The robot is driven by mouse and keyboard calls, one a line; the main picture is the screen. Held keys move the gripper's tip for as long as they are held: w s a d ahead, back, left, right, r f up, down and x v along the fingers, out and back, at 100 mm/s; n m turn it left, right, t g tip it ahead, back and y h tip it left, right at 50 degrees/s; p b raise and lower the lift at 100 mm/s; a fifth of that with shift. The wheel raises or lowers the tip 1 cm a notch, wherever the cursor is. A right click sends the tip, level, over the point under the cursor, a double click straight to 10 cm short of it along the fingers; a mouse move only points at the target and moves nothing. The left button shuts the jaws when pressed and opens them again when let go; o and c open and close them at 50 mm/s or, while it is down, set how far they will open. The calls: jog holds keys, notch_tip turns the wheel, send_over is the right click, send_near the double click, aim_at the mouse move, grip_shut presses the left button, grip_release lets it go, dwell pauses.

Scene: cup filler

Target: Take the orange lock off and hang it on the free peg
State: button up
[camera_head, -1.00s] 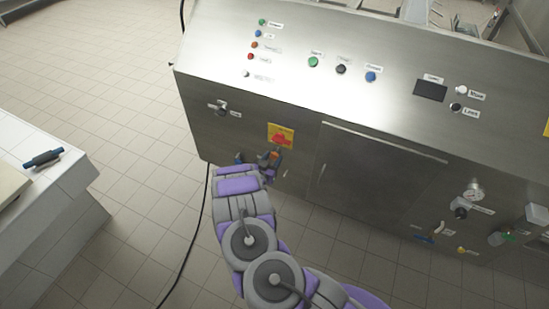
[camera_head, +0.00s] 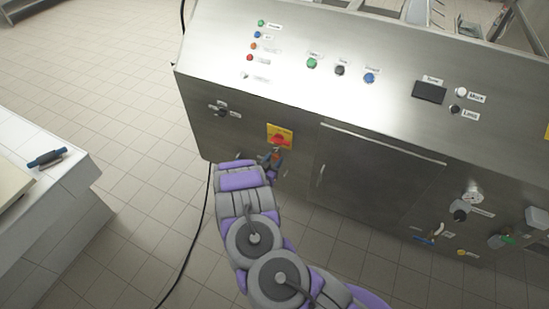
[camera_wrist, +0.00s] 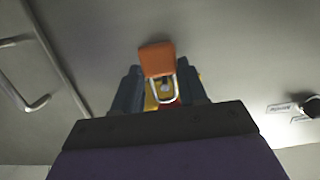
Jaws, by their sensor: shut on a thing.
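The orange lock (camera_wrist: 158,60) shows clearly in the wrist view, its body above and its pale shackle (camera_wrist: 164,98) below in that picture. My gripper (camera_wrist: 160,88) is shut on it, with one dark finger at each side. Behind the shackle are parts of a yellow plate and something red. In the head view, my gripper (camera_head: 273,160) is just below the yellow plate (camera_head: 287,129) with the red switch (camera_head: 280,141) on the cabinet front. I cannot tell whether the shackle still passes through the switch. I cannot make out the free peg.
A cabinet door (camera_head: 365,175) with a handle is right of the plate. A labelled black knob (camera_head: 222,111) is to its left. A gauge (camera_head: 473,195) and valves are at far right. A white counter (camera_head: 70,190) stands at left, with open floor between.

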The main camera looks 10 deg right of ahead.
jog(key=f+p+v, duration=0.1)
jog(key=f+v, duration=0.1)
jog(key=v, duration=1.4)
jog(key=shift+a+f, duration=0.15)
jog(key=shift+a, duration=0.2)
